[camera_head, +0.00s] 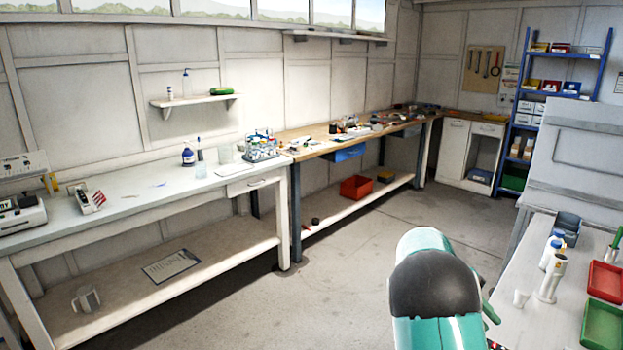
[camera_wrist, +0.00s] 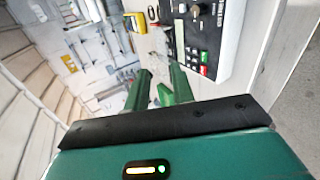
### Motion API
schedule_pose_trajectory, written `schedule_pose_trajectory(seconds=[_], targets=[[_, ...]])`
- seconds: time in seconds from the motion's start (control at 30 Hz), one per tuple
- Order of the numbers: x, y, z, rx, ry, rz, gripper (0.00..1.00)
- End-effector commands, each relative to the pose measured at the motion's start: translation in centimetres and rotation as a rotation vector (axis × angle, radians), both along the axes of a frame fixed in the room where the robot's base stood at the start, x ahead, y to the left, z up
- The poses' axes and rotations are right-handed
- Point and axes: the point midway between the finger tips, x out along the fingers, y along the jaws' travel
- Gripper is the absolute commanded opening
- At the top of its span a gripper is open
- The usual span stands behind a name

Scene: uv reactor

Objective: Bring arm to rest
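My arm, teal with a dark rounded joint, rises at the bottom right of the head view. My gripper (camera_wrist: 160,75) shows in the wrist view with two green fingers. They stand apart with a gap between them, and I see no thing clearly held there. A brighter green patch lies between the fingers; I cannot tell whether it is part of a finger. Beyond the fingertips is a white and black control panel (camera_wrist: 205,30) with a green and a red button. The fingertips are not clearly seen in the head view.
A white bench (camera_head: 130,205) with lab items runs along the left wall, then a wooden-topped bench (camera_head: 310,150). At right, a white table (camera_head: 520,325) holds a red tray (camera_head: 604,280), a green tray (camera_head: 603,326) and bottles. A blue shelf rack (camera_head: 520,100) stands behind. The middle floor is clear.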

Motion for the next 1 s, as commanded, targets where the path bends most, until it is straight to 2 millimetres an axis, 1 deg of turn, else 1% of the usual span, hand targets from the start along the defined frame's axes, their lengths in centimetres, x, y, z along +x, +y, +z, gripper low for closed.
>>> schedule_pose_trajectory(seconds=[0.03, 0.1, 0.27, 0.5, 0.67, 0.8, 1.0], targets=[[-0.6, 0.8, 1.1, 0.053, -0.039, 0.017, 0.25], [-1.4, 2.1, 2.0, 0.131, -0.088, 0.048, 0.25], [-3.4, 5.3, 4.2, 0.293, -0.2, 0.134, 0.25], [-6.7, 10.7, 7.1, 0.494, -0.37, 0.293, 0.25], [-9.3, 14.5, 8.8, 0.599, -0.483, 0.416, 0.25], [-11.7, 17.8, 9.9, 0.671, -0.578, 0.53, 0.25], [-15.5, 22.1, 11.0, 0.74, -0.71, 0.701, 0.25]])
